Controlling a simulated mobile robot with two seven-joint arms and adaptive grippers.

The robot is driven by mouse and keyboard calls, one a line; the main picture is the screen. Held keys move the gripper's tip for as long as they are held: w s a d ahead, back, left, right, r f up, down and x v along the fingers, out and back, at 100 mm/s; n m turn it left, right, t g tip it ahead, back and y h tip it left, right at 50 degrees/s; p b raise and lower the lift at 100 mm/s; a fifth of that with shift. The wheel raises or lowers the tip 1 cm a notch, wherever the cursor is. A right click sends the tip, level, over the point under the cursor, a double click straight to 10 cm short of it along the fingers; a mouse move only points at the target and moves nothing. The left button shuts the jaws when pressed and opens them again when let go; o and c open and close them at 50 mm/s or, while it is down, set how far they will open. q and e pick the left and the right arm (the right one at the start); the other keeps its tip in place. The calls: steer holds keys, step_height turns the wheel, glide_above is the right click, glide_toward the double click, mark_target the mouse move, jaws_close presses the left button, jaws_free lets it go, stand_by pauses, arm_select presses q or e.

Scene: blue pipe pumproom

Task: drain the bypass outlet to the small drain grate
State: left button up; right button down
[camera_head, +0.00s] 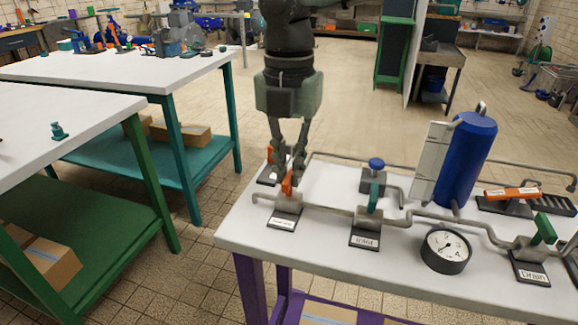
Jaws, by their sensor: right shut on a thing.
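My right gripper (288,172) reaches down from the top of the head view and is shut on an orange valve handle (287,184) at the left end of the pipework. The label on that valve's base (282,224) is too small to read surely. A second orange part (270,152) shows just behind the fingers, partly hidden. A green-handled valve (543,229) has a plate that seems to read "DRAIN" (531,272). A dark slotted piece (555,204) lies at the right; it may be a grate. My left gripper is not in view.
The pipework stands on a white table (330,262) with purple legs. A blue cylinder (467,160), a round gauge (445,250) and a blue-knobbed valve (375,168) stand on it. White workbenches (60,110) are at the left, with open tiled floor between.

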steer(key=shift+f+n, duration=0.1)
steer(key=shift+n, duration=0.3)
steer(key=shift+n+b, duration=0.3)
steer(key=shift+b, duration=0.1)
steer(key=shift+n, duration=0.4)
steer(key=n+b, duration=0.2)
steer(key=n, duration=0.3)
steer(key=n+b, duration=0.1)
steer(key=n, duration=0.4)
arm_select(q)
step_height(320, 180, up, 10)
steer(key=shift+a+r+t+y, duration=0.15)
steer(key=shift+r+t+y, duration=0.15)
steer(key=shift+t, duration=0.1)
arm_select(e)
steer(key=n, duration=0.5)
steer(key=shift+n, duration=0.3)
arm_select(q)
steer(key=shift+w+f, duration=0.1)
